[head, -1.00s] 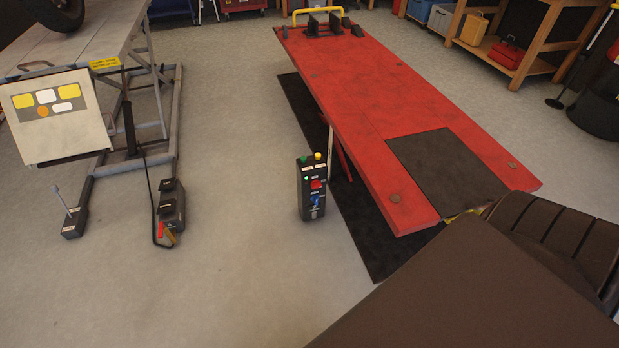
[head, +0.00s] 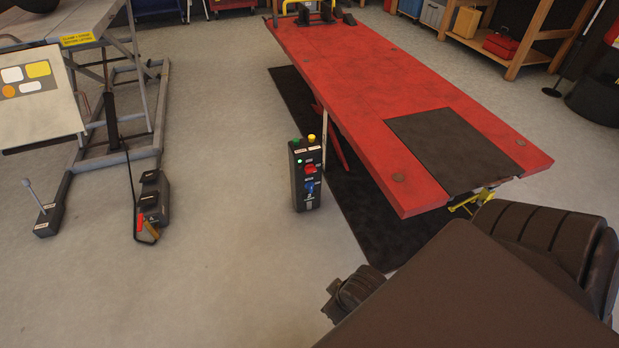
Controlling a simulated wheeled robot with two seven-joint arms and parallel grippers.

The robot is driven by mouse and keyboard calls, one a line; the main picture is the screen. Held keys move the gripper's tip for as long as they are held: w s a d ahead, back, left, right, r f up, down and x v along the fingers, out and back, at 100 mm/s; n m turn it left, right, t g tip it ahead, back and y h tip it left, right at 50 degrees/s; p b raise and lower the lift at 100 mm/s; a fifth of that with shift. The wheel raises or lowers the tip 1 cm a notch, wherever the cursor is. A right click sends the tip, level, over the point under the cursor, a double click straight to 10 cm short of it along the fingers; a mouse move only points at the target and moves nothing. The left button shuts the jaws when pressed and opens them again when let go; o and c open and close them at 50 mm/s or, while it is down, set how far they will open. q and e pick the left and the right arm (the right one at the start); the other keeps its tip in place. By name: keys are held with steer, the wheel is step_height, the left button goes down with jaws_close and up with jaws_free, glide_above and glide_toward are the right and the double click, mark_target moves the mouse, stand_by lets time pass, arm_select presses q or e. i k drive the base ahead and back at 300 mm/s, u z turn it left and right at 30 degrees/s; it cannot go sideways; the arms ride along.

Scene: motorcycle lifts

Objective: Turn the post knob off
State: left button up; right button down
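A black control post (head: 306,178) stands upright on the floor left of the red lift's near end. Its face carries a red knob (head: 309,168), a blue knob (head: 310,187) and a small lit green lamp (head: 299,161). A green button (head: 296,142) and a yellow button (head: 311,138) sit on its top. The labels are too small to read, so I cannot tell the knob's setting. Neither gripper shows in the head view. A dark brown bulk fills the lower right corner, and no gripper fingers can be made out there.
The red lift table (head: 400,110) stands over a black floor mat (head: 352,225) right of the post. At left are a grey lift frame (head: 110,158), a black pedal unit (head: 153,200) and a small lever box (head: 47,217). The floor before the post is clear.

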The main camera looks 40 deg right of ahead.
mark_target(310, 168)
steer(key=z, duration=1.75)
steer(key=k, duration=0.6)
steer(key=z, duration=1.15)
steer(key=i, duration=1.1)
steer(key=u, duration=0.7)
steer(key=i, duration=0.4)
steer(key=u, duration=0.35)
